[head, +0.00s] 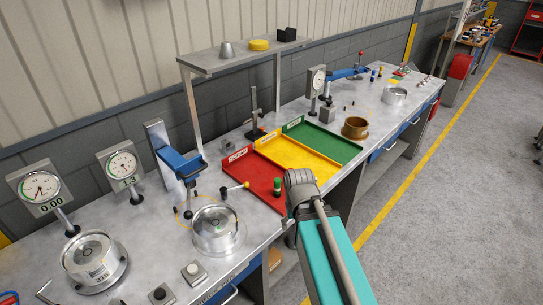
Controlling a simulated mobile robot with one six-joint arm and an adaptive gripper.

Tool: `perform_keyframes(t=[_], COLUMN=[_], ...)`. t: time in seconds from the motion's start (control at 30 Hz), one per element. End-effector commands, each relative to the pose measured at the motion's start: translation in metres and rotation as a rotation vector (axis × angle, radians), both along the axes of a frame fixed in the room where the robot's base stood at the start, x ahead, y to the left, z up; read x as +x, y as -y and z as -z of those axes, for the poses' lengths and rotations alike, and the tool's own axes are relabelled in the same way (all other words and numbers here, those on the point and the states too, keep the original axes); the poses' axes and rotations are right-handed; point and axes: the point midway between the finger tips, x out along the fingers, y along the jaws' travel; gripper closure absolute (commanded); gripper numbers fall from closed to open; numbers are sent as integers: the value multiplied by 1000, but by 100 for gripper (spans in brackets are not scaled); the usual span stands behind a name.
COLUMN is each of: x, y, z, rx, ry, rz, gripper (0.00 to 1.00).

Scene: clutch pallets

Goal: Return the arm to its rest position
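My arm comes in from the bottom right, with a teal link (340,265) and a grey rounded joint (300,188) at its far visible end. This joint is in front of the near edge of the coloured sorting trays. No gripper fingers can be made out, so whether my gripper is open or holds anything does not show. The red tray (240,168) is labelled SCRAP and has a small green-topped cylinder (277,187) at its near right. The yellow tray (283,152) and green tray (335,144) lie beyond it.
The long metal bench (140,228) carries dial gauges (122,166), a blue lever press (172,158) and round fixtures (217,228). A brass-coloured ring (355,128) stands beside the green tray. A raised shelf (245,55) stands behind. The grey floor at right is open.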

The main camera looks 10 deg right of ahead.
Motion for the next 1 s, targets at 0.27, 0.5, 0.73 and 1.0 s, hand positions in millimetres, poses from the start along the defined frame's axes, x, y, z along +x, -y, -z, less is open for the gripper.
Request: perform_keyframes(t=[0.27, 0.5, 0.73, 1.0], x=[0, 0, 0, 0], y=[0, 0, 0, 0], z=[34, 41, 40, 40], rx=[0, 0, 0, 0], ry=[0, 0, 0, 0], rz=[0, 0, 0, 0], gripper=[22, 22, 22, 22])
